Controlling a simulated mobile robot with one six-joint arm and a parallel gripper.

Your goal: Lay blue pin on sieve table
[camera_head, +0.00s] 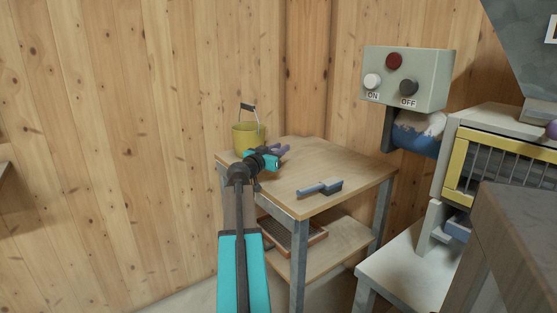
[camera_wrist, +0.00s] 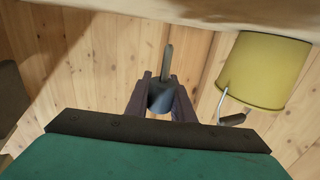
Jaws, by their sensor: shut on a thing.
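My gripper (camera_head: 282,150) is over the back left part of the wooden table top (camera_head: 340,168), near the yellow bucket. In the wrist view its dark fingers (camera_wrist: 162,98) are shut on a blue-grey pin (camera_wrist: 162,97), gripped at its thick round end. The pin's thin shaft (camera_wrist: 168,62) sticks out beyond the fingers toward the pale surface at the picture's top. In the head view I cannot make out the pin at the gripper. I cannot tell whether its shaft touches the table.
A yellow bucket (camera_head: 246,137) stands at the table's back left corner; it shows inverted in the wrist view (camera_wrist: 262,70). A blue-grey brush-like tool (camera_head: 322,187) lies near the front edge. A framed tray (camera_head: 312,238) is on the lower shelf. A switch box (camera_head: 408,73) hangs right.

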